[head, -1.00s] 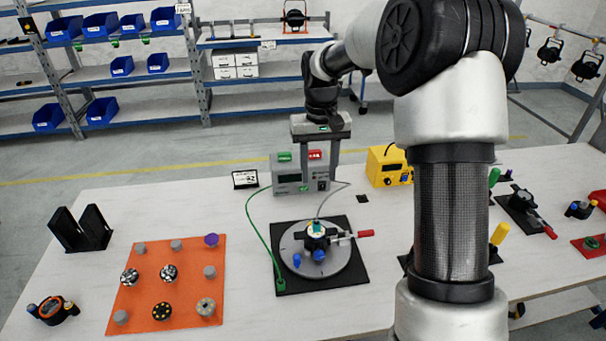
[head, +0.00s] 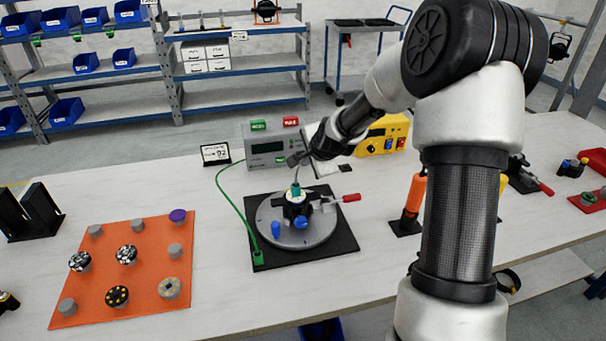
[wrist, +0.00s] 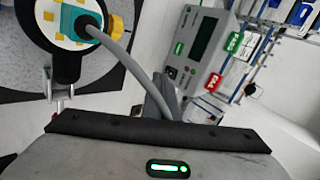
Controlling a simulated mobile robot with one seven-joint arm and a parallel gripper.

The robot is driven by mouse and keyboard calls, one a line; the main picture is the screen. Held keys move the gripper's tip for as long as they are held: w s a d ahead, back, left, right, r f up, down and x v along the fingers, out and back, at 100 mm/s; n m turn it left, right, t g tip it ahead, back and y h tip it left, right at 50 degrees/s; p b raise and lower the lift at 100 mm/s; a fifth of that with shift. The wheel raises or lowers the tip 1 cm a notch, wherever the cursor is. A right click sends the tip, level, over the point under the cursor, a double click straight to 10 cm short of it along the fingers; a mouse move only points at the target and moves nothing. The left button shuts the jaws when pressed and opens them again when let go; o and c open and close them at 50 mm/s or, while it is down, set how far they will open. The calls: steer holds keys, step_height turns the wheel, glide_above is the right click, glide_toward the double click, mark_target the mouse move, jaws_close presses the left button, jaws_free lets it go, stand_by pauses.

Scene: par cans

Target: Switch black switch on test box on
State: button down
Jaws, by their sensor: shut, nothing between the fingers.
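The test box (head: 268,148) is grey, with a green and a red label on top and a display on its front. It stands at the back of the table, and in the wrist view (wrist: 205,50) it is tilted, upper right. My gripper (head: 294,160) is in front of the box's right part in the head view, shut and empty. It hides the lower right of the front in the head view, so I cannot make out the black switch there.
A clamp fixture on a round plate (head: 270,230) stands in front of the box, with a teal plug (head: 296,189) and grey cable on top. A green cable (head: 233,205) runs left of it. A yellow box (head: 381,140) stands right of the test box.

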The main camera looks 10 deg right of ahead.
steer(key=shift+w+d+f+m+t+h+b, duration=0.1)
steer(key=shift+d+f+m+t+h+b, duration=0.15)
steer(key=shift+d+m, duration=0.3)
steer(key=shift+w+d+f+m+t+h+b, duration=0.1)
steer(key=shift+d+f+m+t+h, duration=0.05)
steer(key=shift+d+f+m+t, duration=0.3)
steer(key=b+x, duration=0.1)
steer(key=x, duration=0.9)
steer(key=shift+f+b, duration=0.2)
steer(key=shift+b, duration=0.15)
steer(key=w, duration=0.2)
steer(key=shift+w+r, duration=0.25)
steer(key=shift+r, duration=0.1)
steer(key=shift+w+r, duration=0.15)
steer(key=shift+w, duration=0.5)
